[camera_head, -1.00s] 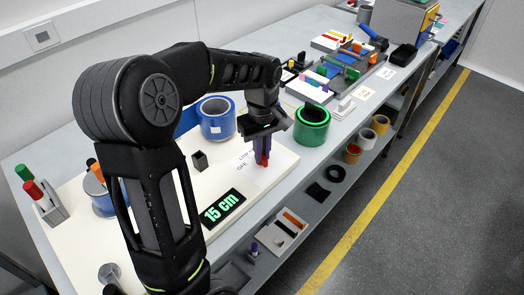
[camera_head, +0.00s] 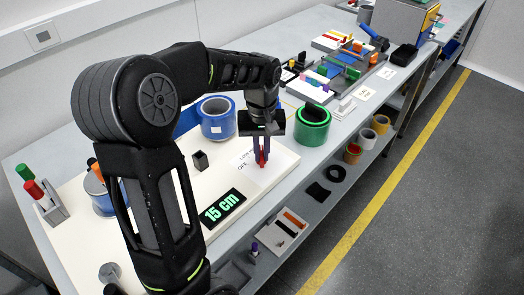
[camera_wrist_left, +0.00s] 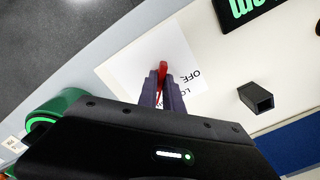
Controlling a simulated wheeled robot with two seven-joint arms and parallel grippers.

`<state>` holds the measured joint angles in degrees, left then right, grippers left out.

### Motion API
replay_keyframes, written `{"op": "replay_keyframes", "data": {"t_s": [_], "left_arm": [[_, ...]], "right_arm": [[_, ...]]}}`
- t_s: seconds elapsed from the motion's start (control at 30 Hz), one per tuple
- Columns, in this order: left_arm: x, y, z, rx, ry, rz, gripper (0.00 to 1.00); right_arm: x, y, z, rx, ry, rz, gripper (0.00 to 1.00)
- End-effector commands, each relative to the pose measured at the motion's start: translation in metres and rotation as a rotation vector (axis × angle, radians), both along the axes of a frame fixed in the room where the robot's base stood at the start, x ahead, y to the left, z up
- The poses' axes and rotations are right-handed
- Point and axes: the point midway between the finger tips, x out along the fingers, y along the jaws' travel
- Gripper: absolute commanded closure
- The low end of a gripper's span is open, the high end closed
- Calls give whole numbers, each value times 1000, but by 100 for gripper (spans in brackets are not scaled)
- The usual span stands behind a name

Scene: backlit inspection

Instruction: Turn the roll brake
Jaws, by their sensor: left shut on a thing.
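The roll brake is a red handle (camera_head: 262,158) over a white label marked OFF and another partly hidden word. It also shows red in the left wrist view (camera_wrist_left: 162,70), between the fingers. My left gripper (camera_head: 261,160) points down over the label and is shut on the red handle. Its purple-grey fingers (camera_wrist_left: 162,90) stand on either side of the handle. The base of the handle is largely hidden by the fingers. The white label (camera_wrist_left: 120,70) lies on the cream board. My right gripper is not in view.
A black display (camera_head: 222,207) reading 15 cm lies on the cream board (camera_head: 200,180). A small dark square post (camera_head: 200,160) stands beside the label. A blue roll (camera_head: 217,120) is behind, and a green roll (camera_head: 312,125) stands close right of my gripper.

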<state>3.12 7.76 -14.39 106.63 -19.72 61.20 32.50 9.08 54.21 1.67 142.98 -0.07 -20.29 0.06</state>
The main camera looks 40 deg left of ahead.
Motion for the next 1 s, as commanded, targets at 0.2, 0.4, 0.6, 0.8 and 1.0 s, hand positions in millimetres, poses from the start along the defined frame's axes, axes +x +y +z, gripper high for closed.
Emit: {"op": "replay_keyframes", "data": {"t_s": [0.2, 0.4, 0.6, 0.8, 1.0], "left_arm": [[0, 1, 0, 1, -1, -156, 100], [-1, 2, 1, 0, -1, -251, 100], [-1, 2, 1, 0, -2, -290, 100], [0, 2, 1, 1, -2, -294, 100], [0, 2, 1, 1, -2, -293, 86]], "right_arm": [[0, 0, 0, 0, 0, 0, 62], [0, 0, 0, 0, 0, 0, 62], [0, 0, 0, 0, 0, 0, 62], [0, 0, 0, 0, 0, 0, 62], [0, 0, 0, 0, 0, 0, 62]]}}
